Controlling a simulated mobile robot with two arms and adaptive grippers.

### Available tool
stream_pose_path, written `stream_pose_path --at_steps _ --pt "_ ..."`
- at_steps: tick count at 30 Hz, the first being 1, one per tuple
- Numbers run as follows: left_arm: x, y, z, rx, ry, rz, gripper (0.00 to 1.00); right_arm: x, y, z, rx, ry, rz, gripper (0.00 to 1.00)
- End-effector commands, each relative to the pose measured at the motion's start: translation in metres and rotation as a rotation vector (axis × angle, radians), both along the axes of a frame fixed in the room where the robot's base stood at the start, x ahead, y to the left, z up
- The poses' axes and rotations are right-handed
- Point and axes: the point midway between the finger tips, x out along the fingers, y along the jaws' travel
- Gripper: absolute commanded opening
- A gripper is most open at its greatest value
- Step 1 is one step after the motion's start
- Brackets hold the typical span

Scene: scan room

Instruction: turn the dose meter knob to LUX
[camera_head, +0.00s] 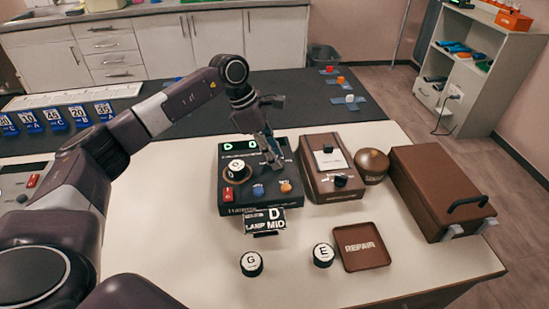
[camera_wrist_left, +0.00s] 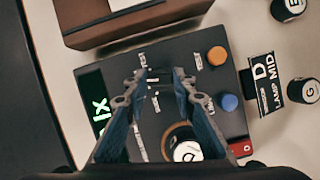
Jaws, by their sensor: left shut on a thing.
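The dose meter (camera_head: 230,197) is a black box on the white table, with a green-lit display (camera_head: 240,147). It fills the middle of the left wrist view (camera_wrist_left: 205,130). My left gripper (camera_head: 273,161) reaches down onto its right-hand part. In the left wrist view the gripper's fingertips (camera_wrist_left: 160,75) close around a small dark knob, mostly hidden between them. Small white labels surround it, too small to read surely, so I cannot tell its setting. The box also carries a round white-topped part (camera_head: 236,169), a red switch (camera_head: 228,194), a blue button (camera_head: 258,190) and an orange button (camera_head: 286,187). My right gripper is out of view.
A brown device (camera_head: 312,185) stands close to the right of the meter, then a brown round object (camera_head: 371,165) and a brown case (camera_head: 430,190). In front are a LAMP MID plate (camera_head: 264,222), two lettered black pieces (camera_head: 251,263) (camera_head: 323,255) and a REPAIR tray (camera_head: 362,265).

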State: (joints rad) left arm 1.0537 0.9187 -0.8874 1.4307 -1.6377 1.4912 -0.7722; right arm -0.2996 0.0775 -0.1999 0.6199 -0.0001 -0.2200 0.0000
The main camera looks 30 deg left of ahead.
Motion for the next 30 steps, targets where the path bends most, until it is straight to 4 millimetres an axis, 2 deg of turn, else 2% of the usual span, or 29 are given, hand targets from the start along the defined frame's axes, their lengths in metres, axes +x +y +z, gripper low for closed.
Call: stream_pose_path --at_steps 9,24,25,29,30 --pt "0.0016 0.0009 0.0006 0.002 -0.003 -0.099 0.0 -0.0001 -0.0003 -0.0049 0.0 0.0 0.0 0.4" --pt "0.0015 0.0016 0.0007 0.003 -0.002 -0.112 0.0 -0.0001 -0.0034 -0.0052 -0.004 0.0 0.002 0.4" --pt "0.0015 0.0016 0.0007 0.003 -0.002 -0.112 0.28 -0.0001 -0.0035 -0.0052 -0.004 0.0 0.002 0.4" --pt "0.0014 0.0013 0.0006 0.003 -0.002 -0.112 0.42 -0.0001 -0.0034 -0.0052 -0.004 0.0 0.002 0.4" --pt "0.0013 0.0013 0.0005 0.003 -0.002 -0.113 0.42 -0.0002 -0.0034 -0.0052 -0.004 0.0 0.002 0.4"
